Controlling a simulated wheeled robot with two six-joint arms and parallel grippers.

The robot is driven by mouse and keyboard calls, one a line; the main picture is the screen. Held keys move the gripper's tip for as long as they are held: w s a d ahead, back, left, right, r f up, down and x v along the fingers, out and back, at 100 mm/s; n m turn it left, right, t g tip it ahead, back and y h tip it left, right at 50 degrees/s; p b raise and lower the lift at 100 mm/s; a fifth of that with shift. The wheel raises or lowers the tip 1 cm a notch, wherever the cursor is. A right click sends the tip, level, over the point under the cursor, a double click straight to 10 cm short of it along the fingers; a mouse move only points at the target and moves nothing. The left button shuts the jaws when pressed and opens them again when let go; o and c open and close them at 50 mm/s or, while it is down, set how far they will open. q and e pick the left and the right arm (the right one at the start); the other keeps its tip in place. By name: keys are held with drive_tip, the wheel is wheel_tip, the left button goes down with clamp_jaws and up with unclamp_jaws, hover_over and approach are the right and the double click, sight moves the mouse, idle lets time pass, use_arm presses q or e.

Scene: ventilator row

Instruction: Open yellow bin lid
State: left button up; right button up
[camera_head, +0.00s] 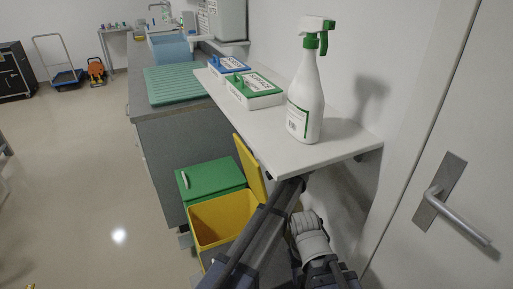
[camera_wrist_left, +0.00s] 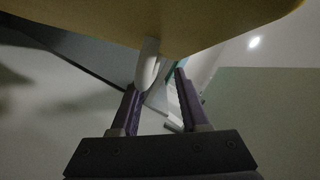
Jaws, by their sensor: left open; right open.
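The yellow bin (camera_head: 222,217) stands below the shelf in the head view, its top open. Its yellow lid (camera_head: 249,170) stands raised at the bin's right side. In the left wrist view the yellow lid (camera_wrist_left: 190,18) fills the top, with a white handle (camera_wrist_left: 148,64) hanging from it. My left gripper (camera_wrist_left: 156,80) is open, its fingertips close to the handle, one on either side in the picture; I cannot tell whether they touch. My right gripper (camera_head: 308,230) is right of the bin below the shelf, apart from the lid; its fingertips are hard to make out.
A green bin (camera_head: 208,180) with its lid shut stands behind the yellow one. The white shelf (camera_head: 345,142) overhangs the arms and carries a spray bottle (camera_head: 306,98) and a green-lidded box (camera_head: 255,92). A door handle (camera_head: 452,210) sticks out at the right. The floor at left is clear.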

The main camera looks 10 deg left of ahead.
use_arm(q)
wheel_tip(320, 180, up, 9)
drive_tip(key=p, duration=0.7)
drive_tip(key=shift+f+p, duration=0.2)
drive_tip(key=shift+p, duration=0.2)
drive_tip(key=shift+f, duration=0.1)
